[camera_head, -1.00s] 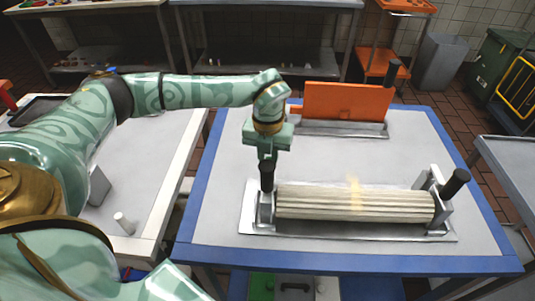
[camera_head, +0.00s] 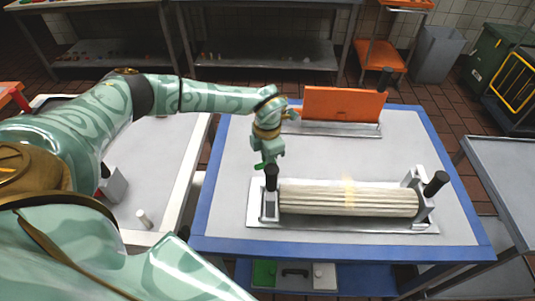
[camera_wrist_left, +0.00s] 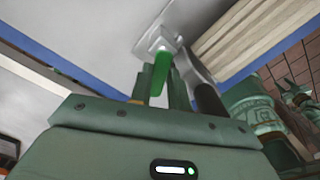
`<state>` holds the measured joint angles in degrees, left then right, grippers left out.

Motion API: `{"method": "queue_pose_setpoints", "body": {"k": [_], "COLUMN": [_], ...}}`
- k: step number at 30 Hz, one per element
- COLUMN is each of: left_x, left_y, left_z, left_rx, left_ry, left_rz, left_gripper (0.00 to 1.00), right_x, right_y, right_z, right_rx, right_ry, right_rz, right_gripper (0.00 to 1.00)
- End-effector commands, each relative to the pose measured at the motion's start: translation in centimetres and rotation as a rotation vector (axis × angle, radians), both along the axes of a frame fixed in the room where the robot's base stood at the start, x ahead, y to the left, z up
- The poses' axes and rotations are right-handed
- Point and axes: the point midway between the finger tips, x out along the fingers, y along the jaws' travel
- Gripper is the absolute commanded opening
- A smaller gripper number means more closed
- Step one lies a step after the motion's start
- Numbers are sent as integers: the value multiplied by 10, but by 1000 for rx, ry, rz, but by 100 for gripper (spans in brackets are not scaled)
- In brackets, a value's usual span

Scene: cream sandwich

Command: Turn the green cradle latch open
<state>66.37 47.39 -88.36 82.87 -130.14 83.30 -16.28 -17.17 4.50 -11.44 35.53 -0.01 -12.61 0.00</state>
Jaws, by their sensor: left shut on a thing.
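The green cradle latch (camera_wrist_left: 162,72) shows in the left wrist view as a short green lever on a silver block. My left gripper (camera_wrist_left: 161,86) is shut on it, one finger on each side. In the head view my left gripper (camera_head: 266,164) is at the left end of the metal cradle (camera_head: 345,227), just behind a black handle (camera_head: 271,178); it hides the latch there. A pale ribbed roll (camera_head: 348,201) lies in the cradle. The black handle also shows close beside the fingers in the left wrist view (camera_wrist_left: 210,103).
A second black handle (camera_head: 435,184) stands at the cradle's right end. An orange panel (camera_head: 343,103) stands on a metal base at the table's back. The blue-edged table (camera_head: 232,148) is clear between them. A white-edged table (camera_head: 155,185) is at the left.

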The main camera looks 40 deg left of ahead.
Motion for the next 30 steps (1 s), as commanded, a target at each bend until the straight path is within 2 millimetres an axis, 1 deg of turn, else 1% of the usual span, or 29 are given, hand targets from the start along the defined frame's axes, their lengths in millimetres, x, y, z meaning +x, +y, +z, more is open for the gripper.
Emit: {"method": "queue_pose_setpoints", "body": {"k": [1, 3, 9, 15, 21, 30], "left_x": [1, 2, 4, 6, 7, 7], "left_y": [1, 2, 4, 5, 6, 6], "left_z": [4, 4, 3, 3, 2, 2], "left_rx": [1, 1, 1, 0, 1, 1], "left_ry": [-4, -3, -3, -4, -5, -5], "left_rz": [-42, -106, -270, -393, -470, -507], "left_gripper": [0, 0, 0, 0, 0, 0], "right_x": [1, 2, 3, 4, 5, 5], "right_y": [0, 0, 0, 0, 0, 0], "right_z": [6, 10, 17, 22, 25, 26], "right_rx": [0, 0, 0, 0, 0, -1], "right_ry": [-3, -4, -7, -9, -10, -11], "right_rz": [0, 0, 0, 1, 1, 1], "right_gripper": [36, 36, 36, 36, 36, 36]}}
